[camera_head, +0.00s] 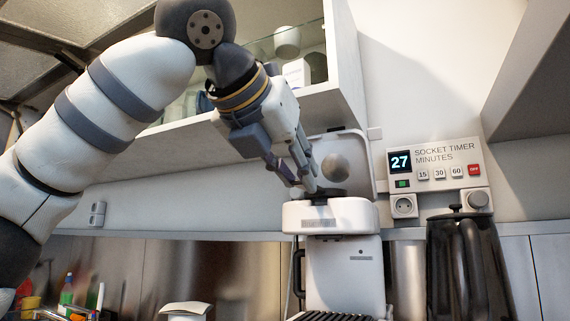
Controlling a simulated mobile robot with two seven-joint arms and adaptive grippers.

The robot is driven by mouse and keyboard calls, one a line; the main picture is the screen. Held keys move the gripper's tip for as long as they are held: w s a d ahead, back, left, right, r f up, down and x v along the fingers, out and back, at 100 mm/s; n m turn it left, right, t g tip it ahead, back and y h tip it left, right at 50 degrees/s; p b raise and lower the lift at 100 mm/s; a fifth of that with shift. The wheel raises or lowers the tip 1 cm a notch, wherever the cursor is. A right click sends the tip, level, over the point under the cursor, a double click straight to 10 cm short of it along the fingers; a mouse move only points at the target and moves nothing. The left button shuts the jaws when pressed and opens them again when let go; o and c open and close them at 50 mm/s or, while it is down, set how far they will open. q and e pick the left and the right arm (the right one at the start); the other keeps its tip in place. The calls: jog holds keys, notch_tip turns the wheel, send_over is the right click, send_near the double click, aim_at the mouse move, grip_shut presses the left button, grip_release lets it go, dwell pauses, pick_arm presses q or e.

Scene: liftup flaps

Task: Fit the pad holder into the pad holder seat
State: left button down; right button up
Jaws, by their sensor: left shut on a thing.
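A white pad coffee machine (345,262) stands at the centre with its lid (350,160) raised. The pad holder seat is at the top of its head (350,215), largely hidden from this low angle. My left gripper (312,186) reaches down from the upper left to the top of the machine and is shut on a dark piece, apparently the pad holder (328,193). The piece is at the machine's top, just in front of the raised lid. I cannot tell whether it is seated or just above. My right gripper is not in view.
An open wall cabinet (345,70) with cups hangs above and behind my left arm. A socket timer (440,172) is on the wall at right, above a dark kettle or jug (470,265). Bottles (67,292) and small items stand at lower left.

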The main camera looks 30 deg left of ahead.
pick_arm(q)
jog(key=w, duration=0.3)
jog(key=shift+w+a, duration=0.1)
jog(key=shift+w, duration=0.15)
jog(key=shift+f, duration=0.8)
jog(key=c, duration=1.4)
grip_release()
jog(key=shift+o, duration=0.2)
jog(key=shift+s, duration=0.1)
jog(key=v, duration=1.2)
